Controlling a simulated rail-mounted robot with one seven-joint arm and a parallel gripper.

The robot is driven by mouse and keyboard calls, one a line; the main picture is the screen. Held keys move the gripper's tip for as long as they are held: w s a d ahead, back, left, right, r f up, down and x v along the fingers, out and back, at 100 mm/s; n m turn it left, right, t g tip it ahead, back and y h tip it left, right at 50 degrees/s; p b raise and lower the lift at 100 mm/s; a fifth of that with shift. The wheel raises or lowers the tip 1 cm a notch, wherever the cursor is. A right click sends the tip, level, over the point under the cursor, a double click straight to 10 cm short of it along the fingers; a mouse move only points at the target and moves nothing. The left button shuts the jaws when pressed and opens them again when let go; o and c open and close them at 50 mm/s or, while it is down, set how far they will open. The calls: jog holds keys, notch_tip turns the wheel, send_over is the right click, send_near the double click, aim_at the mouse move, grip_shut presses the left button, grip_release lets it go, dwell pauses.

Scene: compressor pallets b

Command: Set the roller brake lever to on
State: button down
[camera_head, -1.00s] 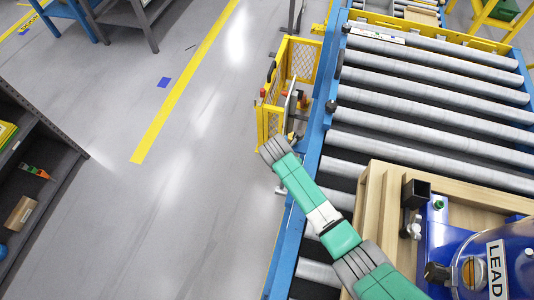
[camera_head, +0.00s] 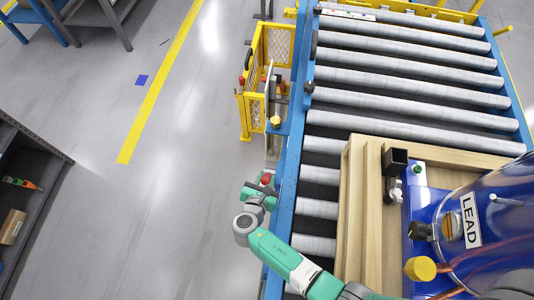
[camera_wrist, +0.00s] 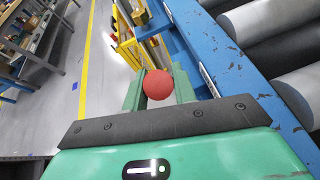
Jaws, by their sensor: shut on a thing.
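The red ball knob of the brake lever (camera_wrist: 158,85) sits between the two green fingers of my gripper (camera_wrist: 160,88) in the wrist view. My gripper is shut on this knob. In the head view the red knob (camera_head: 266,179) shows small at my gripper (camera_head: 263,187), just left of the blue conveyor side rail (camera_head: 284,190). The lever's shaft and any on or off marking are hidden or too small to read, so I cannot tell its setting.
Grey rollers (camera_head: 410,95) and a wooden pallet (camera_head: 360,220) bearing a blue tank (camera_head: 490,220) lie to the right.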

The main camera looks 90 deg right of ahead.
jog(key=shift+a+f+h+b, duration=0.4)
jog(key=shift+a+f+b, duration=0.05)
jog(key=shift+a+b, duration=0.05)
jog(key=c, duration=1.1)
grip_release()
jog(key=shift+w+r, duration=0.1)
jog(key=shift+r, duration=0.05)
jog(key=p+v, duration=0.3)
jog(key=v, duration=0.4)
jog(key=shift+w+a+p, duration=0.1)
jog(key=shift+a+p, duration=0.3)
